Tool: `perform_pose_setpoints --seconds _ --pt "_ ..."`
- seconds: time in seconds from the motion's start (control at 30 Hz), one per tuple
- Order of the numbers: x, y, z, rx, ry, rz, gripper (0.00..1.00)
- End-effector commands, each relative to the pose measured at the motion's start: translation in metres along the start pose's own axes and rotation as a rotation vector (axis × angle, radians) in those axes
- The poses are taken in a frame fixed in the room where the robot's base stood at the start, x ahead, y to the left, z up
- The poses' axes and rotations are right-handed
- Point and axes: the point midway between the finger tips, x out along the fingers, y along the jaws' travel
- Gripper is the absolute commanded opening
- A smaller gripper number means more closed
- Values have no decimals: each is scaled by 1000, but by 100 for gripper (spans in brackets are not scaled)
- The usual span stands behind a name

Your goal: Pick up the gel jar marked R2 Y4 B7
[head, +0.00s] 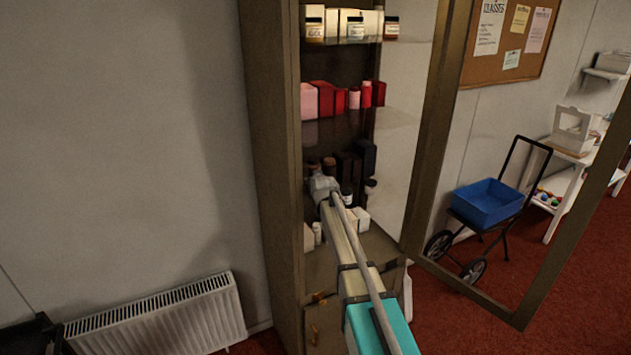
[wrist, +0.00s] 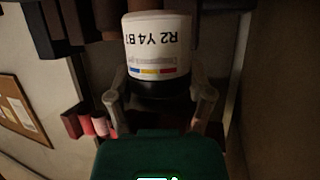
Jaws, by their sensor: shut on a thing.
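The gel jar marked R2 Y4 B7 (wrist: 157,48) shows in the wrist view, with a white label, a blue, yellow and red stripe and a dark end. Its label reads upside down there. My gripper (wrist: 160,100) is shut on the jar, one finger on each side of its dark end. In the head view my gripper (head: 322,186) reaches into the tall open cabinet at the level of the dark items. I cannot pick out the held jar there with certainty.
The cabinet (head: 277,150) has shelves of boxes and jars: pale ones on top, red and pink ones (head: 325,98) below. A dark jar with a white label (head: 347,194) is close beside my gripper. The open door (head: 440,110) stands to the right. A radiator (head: 160,315) is left.

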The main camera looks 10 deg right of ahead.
Motion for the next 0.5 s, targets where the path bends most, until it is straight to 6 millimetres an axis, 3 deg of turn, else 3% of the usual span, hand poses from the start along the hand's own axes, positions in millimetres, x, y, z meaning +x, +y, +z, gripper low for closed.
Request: perform_pose_setpoints --seconds 0.2,0.5 --pt "-6 0 -14 0 0 0 18" --pt "-6 0 -16 0 0 0 18"
